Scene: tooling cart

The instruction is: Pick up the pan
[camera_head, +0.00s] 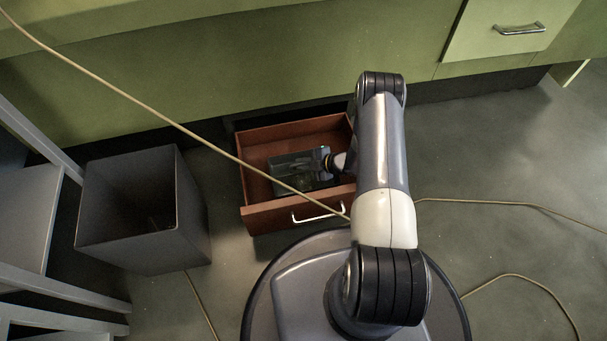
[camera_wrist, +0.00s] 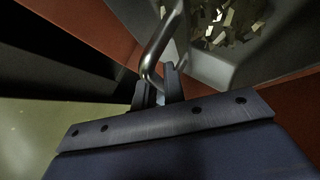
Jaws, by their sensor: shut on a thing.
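The pan (camera_head: 290,178) is a dark grey, box-like vessel inside the open brown drawer. In the wrist view, the pan's grey wall (camera_wrist: 212,70) shows at the upper right, with pale flakes or reflections inside it that I cannot tell apart. A bent metal handle (camera_wrist: 162,38) rises beside the wall. My gripper (camera_wrist: 160,88) is shut on this handle at its lower bend. In the head view my gripper (camera_head: 327,162) reaches into the drawer from the right, at the pan's right end. I cannot tell whether the pan touches the drawer floor.
The drawer (camera_head: 262,216) is pulled out from the green cabinet (camera_head: 250,70), with brown walls close around the pan. A dark open bin (camera_head: 140,240) stands to the left. A thin cable (camera_head: 130,97) crosses the head view diagonally. Floor to the right is mostly clear.

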